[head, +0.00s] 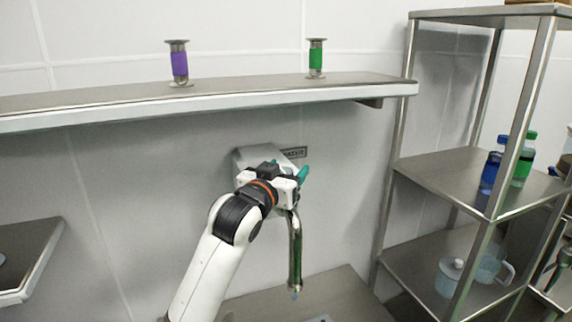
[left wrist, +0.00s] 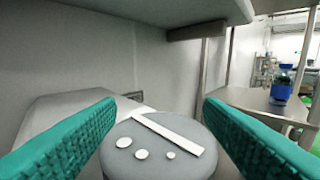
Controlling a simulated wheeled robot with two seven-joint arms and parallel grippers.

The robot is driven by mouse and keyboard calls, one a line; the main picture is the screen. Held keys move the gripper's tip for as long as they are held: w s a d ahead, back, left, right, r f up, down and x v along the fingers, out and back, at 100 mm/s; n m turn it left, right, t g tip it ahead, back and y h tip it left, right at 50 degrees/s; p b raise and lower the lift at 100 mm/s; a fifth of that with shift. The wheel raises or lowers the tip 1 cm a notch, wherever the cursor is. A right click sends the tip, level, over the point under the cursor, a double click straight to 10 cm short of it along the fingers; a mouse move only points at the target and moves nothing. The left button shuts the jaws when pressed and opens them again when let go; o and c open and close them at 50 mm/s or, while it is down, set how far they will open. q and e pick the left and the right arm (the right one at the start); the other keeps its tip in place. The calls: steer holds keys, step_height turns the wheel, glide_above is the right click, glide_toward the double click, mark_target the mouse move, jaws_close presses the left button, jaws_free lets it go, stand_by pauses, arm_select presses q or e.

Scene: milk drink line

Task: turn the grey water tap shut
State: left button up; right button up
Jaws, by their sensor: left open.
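The grey water tap shows in the head view as a curved metal spout (head: 295,250) below a wall-mounted body (head: 243,157), beside a dark "WATER" label (head: 293,153). A small bluish spot shows at the spout's mouth. My left gripper (head: 288,170) is in front of the tap body and hides most of its handle. In the left wrist view a round grey knob (left wrist: 180,162) with a white bar and three white dots lies between the two open teal fingers. Gaps show between the fingertips and the knob; I cannot tell whether they touch lower down. My right gripper is not in view.
A steel wall shelf (head: 210,99) with a purple-banded holder (head: 179,65) and a green-banded holder (head: 316,58) runs above the tap. A steel rack (head: 440,178) with bottles and a jug (head: 490,265) stands at right. A steel surface (head: 340,295) lies below the spout.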

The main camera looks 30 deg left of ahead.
arm_select(q)
steer(key=shift+w, duration=0.15)
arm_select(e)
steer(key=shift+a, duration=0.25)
arm_select(q)
steer(key=shift+c, duration=0.5)
steer(key=c, duration=0.9)
steer(key=shift+o, duration=0.2)
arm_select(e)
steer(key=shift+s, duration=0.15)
